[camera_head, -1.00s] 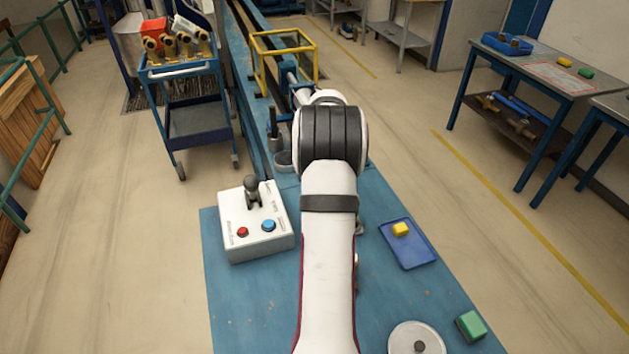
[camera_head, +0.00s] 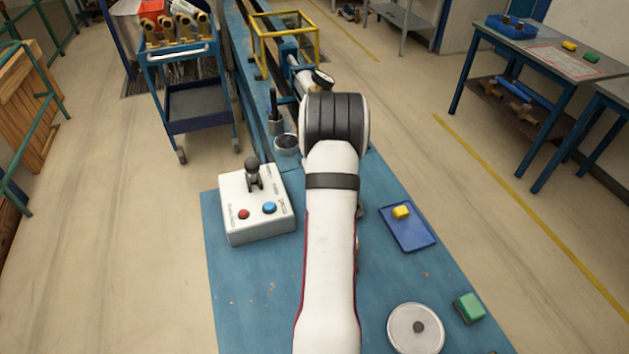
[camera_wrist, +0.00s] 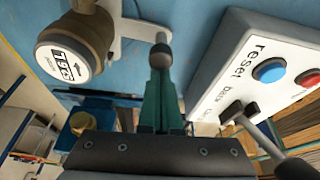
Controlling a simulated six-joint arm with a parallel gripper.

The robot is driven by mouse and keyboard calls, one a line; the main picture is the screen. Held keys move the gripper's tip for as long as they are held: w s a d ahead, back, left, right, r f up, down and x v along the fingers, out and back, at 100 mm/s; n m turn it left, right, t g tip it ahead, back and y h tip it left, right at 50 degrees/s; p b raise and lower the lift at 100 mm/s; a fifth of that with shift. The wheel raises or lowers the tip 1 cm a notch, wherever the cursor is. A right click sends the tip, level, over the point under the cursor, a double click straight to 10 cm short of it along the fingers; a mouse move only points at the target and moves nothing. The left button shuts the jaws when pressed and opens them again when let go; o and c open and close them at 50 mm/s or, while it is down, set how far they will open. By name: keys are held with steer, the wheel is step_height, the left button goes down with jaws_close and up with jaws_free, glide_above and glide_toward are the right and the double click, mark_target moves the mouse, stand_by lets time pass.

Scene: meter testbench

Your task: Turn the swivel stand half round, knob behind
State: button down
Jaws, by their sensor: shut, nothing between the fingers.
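The swivel stand shows in the wrist view as a pale arm (camera_wrist: 142,29) that ends in a dark ball knob (camera_wrist: 160,55). A brown-bodied meter with a white digit face (camera_wrist: 68,64) sits at its other end, at the upper left. My gripper (camera_wrist: 161,75) is shut and empty, its green fingers together with the tips at the ball knob; I cannot tell if they touch it. In the head view my white arm hides the stand and the gripper.
A white control box (camera_head: 258,207) with a lever and red and blue buttons stands left of my arm. A blue tray (camera_head: 419,241) with a yellow block, a green block (camera_head: 469,307) and a round grey disc (camera_head: 405,342) are on the right. The bench front left is clear.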

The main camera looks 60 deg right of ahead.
steer(key=shift+s+a+f, duration=0.15)
steer(key=shift+s+a, duration=0.6)
steer(key=shift+a, duration=0.1)
steer(key=shift+w, duration=0.1)
steer(key=w+d, duration=0.2)
steer(key=shift+w+d, duration=0.1)
steer(key=shift+w, duration=0.2)
steer(key=w+d+r+v, duration=0.1)
steer(key=v, duration=0.9)
steer(key=w+a+r+n+y, duration=0.1)
steer(key=w+a+r, duration=0.1)
steer(key=a, duration=0.8)
steer(key=w+a+r+y, duration=0.1)
steer(key=w+a+r, duration=0.15)
steer(key=a, duration=0.75)
steer(key=w+a+r+n+y, duration=0.1)
steer(key=a+r, duration=0.2)
steer(key=a, duration=0.7)
steer(key=s+a+f+g+y, duration=0.1)
steer(key=s+a+g, duration=0.2)
steer(key=s+a, duration=1.3)
steer(key=a, duration=0.3)
steer(key=shift+s+f+n, duration=0.25)
steer(key=shift+f+n, duration=0.1)
steer(key=shift+n, duration=0.05)
